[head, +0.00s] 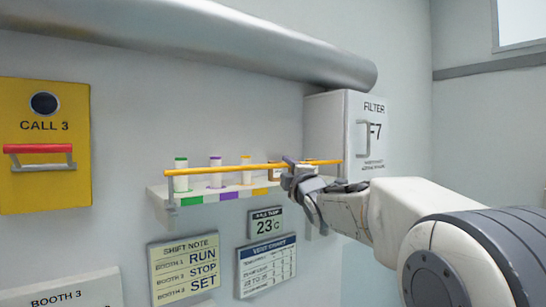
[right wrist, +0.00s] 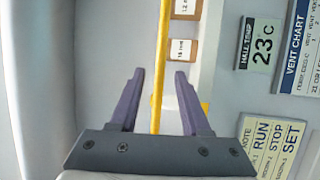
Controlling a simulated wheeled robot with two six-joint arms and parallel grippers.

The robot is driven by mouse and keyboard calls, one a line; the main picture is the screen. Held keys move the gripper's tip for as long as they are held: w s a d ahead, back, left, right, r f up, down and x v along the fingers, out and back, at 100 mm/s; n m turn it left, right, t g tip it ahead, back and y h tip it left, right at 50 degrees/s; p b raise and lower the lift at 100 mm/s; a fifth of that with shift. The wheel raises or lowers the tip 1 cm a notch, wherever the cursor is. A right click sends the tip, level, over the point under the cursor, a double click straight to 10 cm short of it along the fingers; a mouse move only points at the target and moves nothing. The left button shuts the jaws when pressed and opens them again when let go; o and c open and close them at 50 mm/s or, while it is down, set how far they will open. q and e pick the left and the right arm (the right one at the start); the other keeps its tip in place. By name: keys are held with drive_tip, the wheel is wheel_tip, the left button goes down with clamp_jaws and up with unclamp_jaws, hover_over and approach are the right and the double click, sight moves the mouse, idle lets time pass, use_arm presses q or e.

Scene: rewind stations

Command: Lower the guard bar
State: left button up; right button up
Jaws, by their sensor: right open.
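In the right wrist view the bar (right wrist: 160,60) runs between the two open purple fingers (right wrist: 160,73), with a gap on each side. I cannot tell how deep the bar sits between them. My left gripper is not in view.
Several colour-capped vials, among them a green one (head: 181,170), stand on the shelf behind the bar. A grey pipe (head: 250,45) runs above. A white filter box (head: 335,120) is at the right. A yellow CALL 3 panel (head: 45,180) is at the left.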

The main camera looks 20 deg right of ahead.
sight(283, 165)
drive_tip(key=w+p, duration=0.1)
drive_tip(key=w, duration=0.2)
drive_tip(key=w+r+p, duration=0.1)
drive_tip(key=w+p, duration=0.1)
drive_tip(key=shift+w+d+r, duration=0.15)
drive_tip(key=shift+w, duration=0.25)
drive_tip(key=shift+w+p, duration=0.35)
drive_tip(key=shift+w, duration=0.15)
clamp_jaws()
idle(0.6)
